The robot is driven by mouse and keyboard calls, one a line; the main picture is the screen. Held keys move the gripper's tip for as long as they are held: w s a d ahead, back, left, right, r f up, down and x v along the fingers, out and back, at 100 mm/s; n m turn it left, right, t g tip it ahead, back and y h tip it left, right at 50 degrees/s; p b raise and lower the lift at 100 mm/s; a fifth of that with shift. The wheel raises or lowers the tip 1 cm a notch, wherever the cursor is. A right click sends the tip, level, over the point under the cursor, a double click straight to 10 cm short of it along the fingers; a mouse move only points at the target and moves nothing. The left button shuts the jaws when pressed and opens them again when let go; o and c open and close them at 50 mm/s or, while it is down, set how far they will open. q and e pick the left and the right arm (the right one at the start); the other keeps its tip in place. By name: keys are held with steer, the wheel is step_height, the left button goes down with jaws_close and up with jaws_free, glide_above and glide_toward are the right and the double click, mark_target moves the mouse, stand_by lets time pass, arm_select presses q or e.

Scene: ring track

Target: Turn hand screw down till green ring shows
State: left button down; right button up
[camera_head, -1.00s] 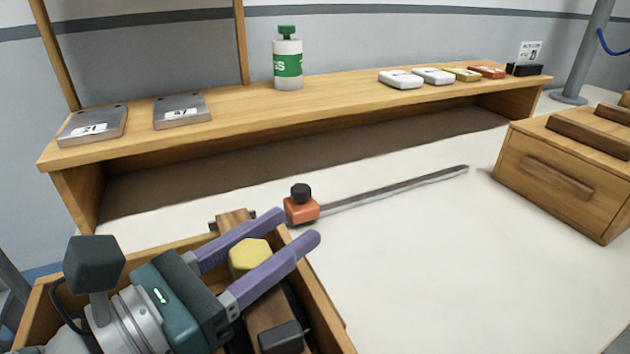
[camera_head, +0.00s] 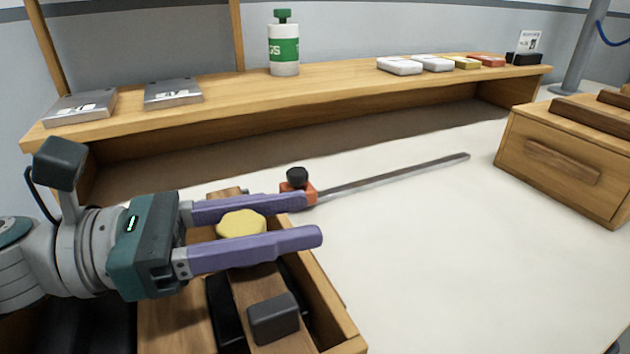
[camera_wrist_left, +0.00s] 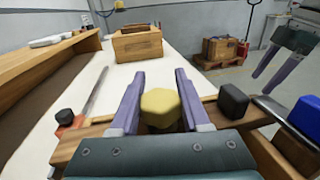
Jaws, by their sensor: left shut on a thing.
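The hand screw has a yellow six-sided knob (camera_head: 241,224) over a wooden bar in the open wooden box at the lower left of the head view. My left gripper (camera_head: 312,218) is shut on this knob, with one purple finger along each side. In the left wrist view the knob (camera_wrist_left: 160,107) sits between the two fingers, its top face showing. The shaft under the knob is hidden, and no green ring is in sight. My right gripper (camera_wrist_left: 262,82) shows at the upper right of the left wrist view, open and empty, away from the screw.
A bar clamp with an orange jaw (camera_head: 299,194) lies on the white table (camera_head: 420,240) close to the box (camera_head: 325,300). A wooden drawer box (camera_head: 560,165) stands at the right. A shelf (camera_head: 220,105) with a bottle (camera_head: 284,52) runs behind. The table's middle is clear.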

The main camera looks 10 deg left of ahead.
arm_select(q)
steer(key=m+g+b, duration=0.2)
steer(key=g, duration=0.1)
steer(key=s+m+g+h+b, duration=0.1)
steer(key=m+g+b, duration=0.1)
steer(key=g, duration=0.1)
steer(key=shift+d+f+h, duration=0.1)
steer(key=shift+f+h, duration=0.1)
steer(key=shift+h, duration=0.1)
steer(key=shift+s+r+m+g+b, duration=0.1)
steer(key=shift+s+m+g+b, duration=0.05)
steer(key=shift+m+g+b, duration=0.55)
steer(key=shift+s+r+m+g+b, duration=0.15)
steer(key=shift+m+g+b, duration=0.25)
steer(key=shift+g, duration=0.5)
steer(key=shift+c, duration=1.9)
jaws_free()
